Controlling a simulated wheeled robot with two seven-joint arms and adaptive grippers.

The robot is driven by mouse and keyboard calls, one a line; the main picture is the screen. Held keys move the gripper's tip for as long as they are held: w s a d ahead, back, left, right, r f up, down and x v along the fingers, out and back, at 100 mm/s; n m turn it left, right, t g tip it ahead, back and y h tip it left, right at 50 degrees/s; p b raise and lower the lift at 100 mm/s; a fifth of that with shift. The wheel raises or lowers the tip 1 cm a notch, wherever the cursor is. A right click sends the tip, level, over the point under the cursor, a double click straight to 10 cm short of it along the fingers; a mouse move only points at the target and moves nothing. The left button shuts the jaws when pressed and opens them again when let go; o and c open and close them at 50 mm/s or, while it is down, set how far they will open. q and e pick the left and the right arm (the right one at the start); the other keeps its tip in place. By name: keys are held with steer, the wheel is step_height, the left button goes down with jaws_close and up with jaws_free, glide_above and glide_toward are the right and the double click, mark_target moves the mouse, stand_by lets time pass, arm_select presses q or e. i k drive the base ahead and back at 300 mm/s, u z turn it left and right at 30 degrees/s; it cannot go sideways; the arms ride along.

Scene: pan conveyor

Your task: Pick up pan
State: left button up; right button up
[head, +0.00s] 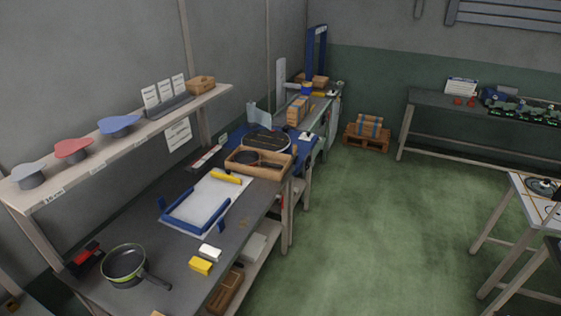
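A black pan (124,262) with a yellow-green band sits upright on the near left end of the dark workbench (218,249). Its handle points to the lower right. A further round, pan-like thing (541,186) is on a table at the right edge, partly cut off. Neither of my grippers shows in the head view.
A blue-cornered white board (207,202), a yellow block (201,266) and a white block (210,253) lie on the bench. A shelf (95,155) with caps overhangs its back. A red and black item (86,258) is beside the pan.

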mark_target(247, 157)
steer(key=z, duration=0.55)
steer(key=i, duration=1.5)
steer(key=u, duration=0.45)
steer(key=i, duration=1.4)
steer(key=u, duration=0.85)
